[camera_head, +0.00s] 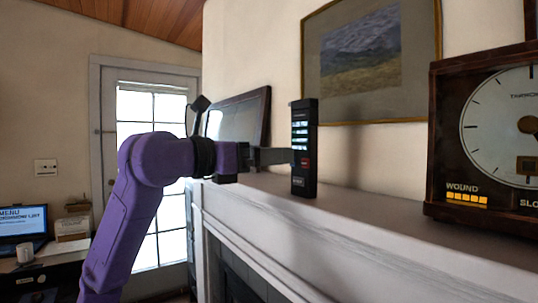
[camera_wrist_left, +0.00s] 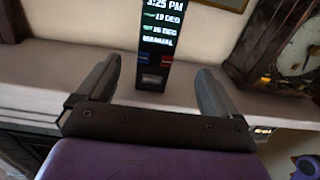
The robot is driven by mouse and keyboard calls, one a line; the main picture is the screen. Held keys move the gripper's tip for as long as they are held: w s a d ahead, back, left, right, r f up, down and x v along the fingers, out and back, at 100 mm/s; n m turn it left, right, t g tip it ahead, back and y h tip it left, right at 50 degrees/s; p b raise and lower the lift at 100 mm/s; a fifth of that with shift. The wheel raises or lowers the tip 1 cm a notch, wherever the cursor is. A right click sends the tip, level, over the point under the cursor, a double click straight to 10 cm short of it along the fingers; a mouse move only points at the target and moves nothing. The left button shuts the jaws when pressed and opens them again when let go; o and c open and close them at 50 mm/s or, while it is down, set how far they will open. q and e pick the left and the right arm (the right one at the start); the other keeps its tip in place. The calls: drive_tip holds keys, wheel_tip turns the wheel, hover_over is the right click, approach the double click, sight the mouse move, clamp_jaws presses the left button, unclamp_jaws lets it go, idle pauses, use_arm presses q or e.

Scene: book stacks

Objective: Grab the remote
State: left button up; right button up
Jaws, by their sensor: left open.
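The remote (camera_head: 304,150) is a tall, narrow black device with a lit display and a red button. It stands upright on the mantel shelf. It also shows in the left wrist view (camera_wrist_left: 157,45), between and beyond the two fingers. My left gripper (camera_head: 286,156) is at the left side of the remote in the head view. In the left wrist view my left gripper (camera_wrist_left: 155,85) is open and empty, with one finger on each side of the remote's lower part. I cannot tell whether a finger touches it. My right gripper is not in view.
The white mantel shelf (camera_head: 375,218) runs toward the right front, with bare room right of the remote. A large dial clock (camera_head: 440,150) stands on it at the right. A framed picture (camera_head: 318,55) hangs behind. A dark-framed panel (camera_head: 238,118) stands behind my left wrist.

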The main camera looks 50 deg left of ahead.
sight(300, 152)
use_arm(q)
drive_tip(key=w+p, duration=0.2)
drive_tip(key=w, duration=0.3)
drive_tip(key=w+p, duration=0.3)
drive_tip(key=w, duration=0.1)
drive_tip(key=shift+w+d, duration=0.2)
drive_tip(key=shift+w, duration=0.2)
drive_tip(key=shift+w+f, duration=0.1)
drive_tip(key=shift+w, duration=0.35)
